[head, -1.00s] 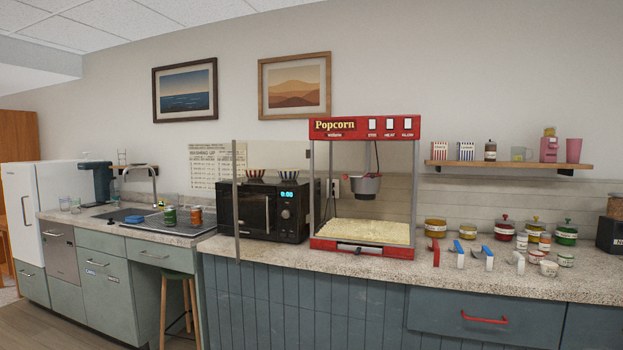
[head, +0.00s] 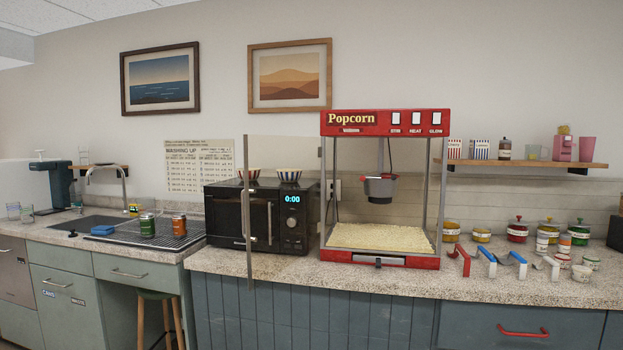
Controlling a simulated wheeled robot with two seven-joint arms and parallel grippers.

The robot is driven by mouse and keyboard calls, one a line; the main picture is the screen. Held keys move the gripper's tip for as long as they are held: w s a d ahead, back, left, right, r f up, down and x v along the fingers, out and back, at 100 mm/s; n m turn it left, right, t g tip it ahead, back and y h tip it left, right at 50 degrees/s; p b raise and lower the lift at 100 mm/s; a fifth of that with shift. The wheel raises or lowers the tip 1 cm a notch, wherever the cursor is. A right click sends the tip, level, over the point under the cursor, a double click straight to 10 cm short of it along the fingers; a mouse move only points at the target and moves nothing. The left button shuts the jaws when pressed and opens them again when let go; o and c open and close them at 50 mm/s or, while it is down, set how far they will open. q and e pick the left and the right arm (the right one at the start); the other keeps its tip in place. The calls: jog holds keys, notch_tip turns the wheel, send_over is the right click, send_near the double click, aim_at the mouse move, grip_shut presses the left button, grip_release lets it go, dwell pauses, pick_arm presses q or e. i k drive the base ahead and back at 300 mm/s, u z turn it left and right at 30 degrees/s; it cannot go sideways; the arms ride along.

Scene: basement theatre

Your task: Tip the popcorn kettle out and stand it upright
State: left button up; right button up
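The machine's glass door (head: 284,205) stands swung open to the left, in front of the microwave. Whether anything is in the kettle cannot be seen. Neither of my grippers shows in the head view.
A black microwave (head: 264,218) stands left of the machine. Several scoops (head: 487,261) and lidded jars (head: 517,230) stand on the counter at right. A wall shelf (head: 535,164) holds cups. A stool (head: 160,312) stands under the left counter. A narrow strip of counter (head: 330,273) in front of the machine is clear.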

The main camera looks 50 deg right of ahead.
aim_at(380, 192)
jog(key=z, duration=0.1)
jog(key=i, duration=0.85)
jog(key=z, duration=1)
jog(key=i, duration=0.6)
jog(key=z, duration=0.7)
